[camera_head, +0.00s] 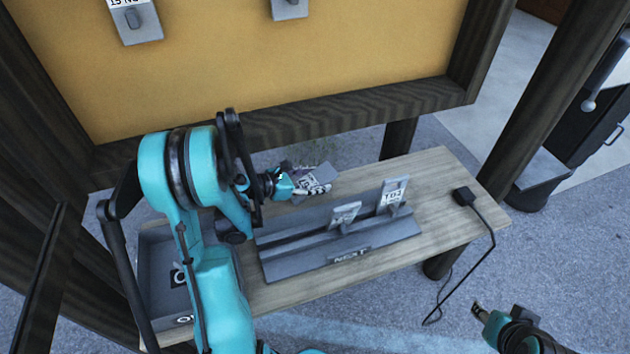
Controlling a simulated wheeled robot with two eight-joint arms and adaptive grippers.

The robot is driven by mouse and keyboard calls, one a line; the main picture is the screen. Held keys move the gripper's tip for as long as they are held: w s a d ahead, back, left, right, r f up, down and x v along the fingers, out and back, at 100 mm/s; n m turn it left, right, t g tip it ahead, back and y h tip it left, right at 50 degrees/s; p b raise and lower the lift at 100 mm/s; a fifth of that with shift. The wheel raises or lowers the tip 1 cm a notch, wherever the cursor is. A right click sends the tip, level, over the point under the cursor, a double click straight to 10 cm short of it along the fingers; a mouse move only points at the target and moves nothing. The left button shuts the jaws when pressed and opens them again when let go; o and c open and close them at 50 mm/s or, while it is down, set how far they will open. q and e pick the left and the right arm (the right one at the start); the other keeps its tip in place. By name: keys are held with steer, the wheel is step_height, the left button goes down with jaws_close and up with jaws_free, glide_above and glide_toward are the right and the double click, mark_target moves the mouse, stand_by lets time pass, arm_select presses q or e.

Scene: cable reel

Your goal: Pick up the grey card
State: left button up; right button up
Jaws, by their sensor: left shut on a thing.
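My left gripper (296,190) is shut on a grey card (318,177) with dark print on a white patch. It holds the card tilted at the back of the wooden table, behind the grey rack; I cannot tell how far above the tabletop it is. Two other grey cards stand in the rack (300,251): one in the middle (344,216) and one at the right (393,194). My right gripper (477,309) is at the lower right, off the table and away from the cards; its fingers are too small to read.
A grey bin (160,267) stands at the table's left end, partly behind my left arm. A black device with a cable (464,196) lies at the right end. A yellow board (270,60) with grey cards hung on it rises behind. The table's right part (440,171) is mostly clear.

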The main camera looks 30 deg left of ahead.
mark_target(328, 172)
arm_select(q)
steer(key=r, duration=0.1)
steer(key=r+p, duration=0.1)
steer(key=r, duration=0.1)
steer(key=shift+w+d, duration=0.25)
steer(key=shift+d, duration=0.05)
steer(key=w+d+p, duration=0.1)
steer(key=w+d, duration=0.2)
steer(key=w, duration=0.1)
steer(key=w+d+p, duration=0.1)
steer(key=w+d, duration=0.3)
steer(key=w, duration=0.1)
steer(key=w+d+p, duration=0.1)
steer(key=w+d, duration=0.3)
steer(key=shift+w+f+p, duration=0.15)
steer(key=shift+p, duration=0.15)
